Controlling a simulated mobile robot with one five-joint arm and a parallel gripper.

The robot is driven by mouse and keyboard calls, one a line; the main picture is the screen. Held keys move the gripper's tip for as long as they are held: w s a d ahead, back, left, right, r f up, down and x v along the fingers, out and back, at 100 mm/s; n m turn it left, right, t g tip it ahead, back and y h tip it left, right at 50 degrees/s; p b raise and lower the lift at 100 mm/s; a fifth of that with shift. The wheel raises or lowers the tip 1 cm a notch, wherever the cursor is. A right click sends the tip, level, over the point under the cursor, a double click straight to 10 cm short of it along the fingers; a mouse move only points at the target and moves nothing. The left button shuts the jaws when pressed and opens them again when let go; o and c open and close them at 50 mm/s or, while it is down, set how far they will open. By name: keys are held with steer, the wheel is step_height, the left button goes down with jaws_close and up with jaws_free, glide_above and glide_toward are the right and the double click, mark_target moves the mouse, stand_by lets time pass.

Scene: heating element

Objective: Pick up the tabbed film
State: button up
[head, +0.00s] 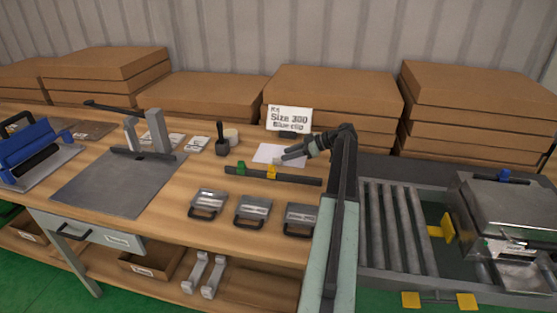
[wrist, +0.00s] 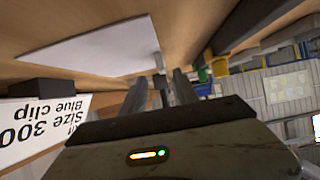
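A thin white sheet, which looks like the tabbed film (head: 266,152), lies on the wooden bench in front of the sign. It also shows at the upper left of the wrist view (wrist: 95,42), where a small pale tab-like strip (wrist: 157,60) sits at its edge, just beyond the fingers. My gripper (head: 280,161) is low at the sheet's right front side. In the wrist view the two fingers of my gripper (wrist: 160,84) stand apart, with a gap between them. I cannot tell whether they touch the film.
A "Size 300 Blue clip" sign (head: 289,119) stands behind the sheet. A dark bar (head: 300,179) with green and yellow clips (head: 271,172) lies in front. Several handled metal blocks (head: 252,209) sit nearer the edge. A roller conveyor (head: 395,225) is at right.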

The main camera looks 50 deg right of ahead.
mark_target(277, 158)
steer(key=b+x, duration=0.2)
steer(key=x, duration=0.3)
steer(key=shift+s+a+f, duration=0.1)
steer(key=shift+a+f, duration=0.05)
steer(key=shift+f, duration=0.1)
steer(key=shift+w+a+b, duration=0.15)
steer(key=shift+w+b, duration=0.1)
steer(key=shift+b, duration=0.05)
steer(key=shift+r, duration=0.1)
jaws_close()
